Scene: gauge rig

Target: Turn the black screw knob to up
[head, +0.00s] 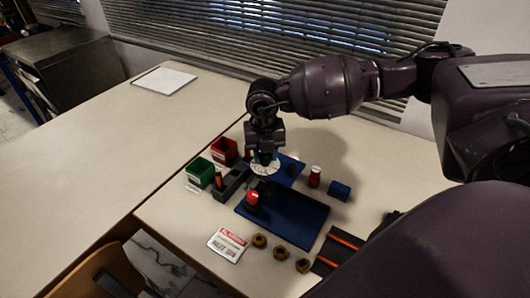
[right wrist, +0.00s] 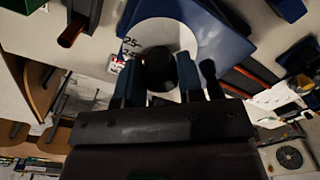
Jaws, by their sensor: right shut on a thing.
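My right gripper (head: 265,157) reaches down over the gauge rig from the back right. Below it in the head view is a white dial (head: 258,169), with the gripper hiding its middle. In the right wrist view the black screw knob (right wrist: 160,71) sits in front of the white dial (right wrist: 181,34), which bears handwritten marks. The two fingers of my right gripper (right wrist: 159,78) stand on either side of the knob and are shut on it. The way the knob points cannot be made out. My left gripper is not in view.
Green (head: 200,172) and red (head: 224,150) bins stand left. Brass nuts (head: 280,253) lie in front. The left table is mostly clear.

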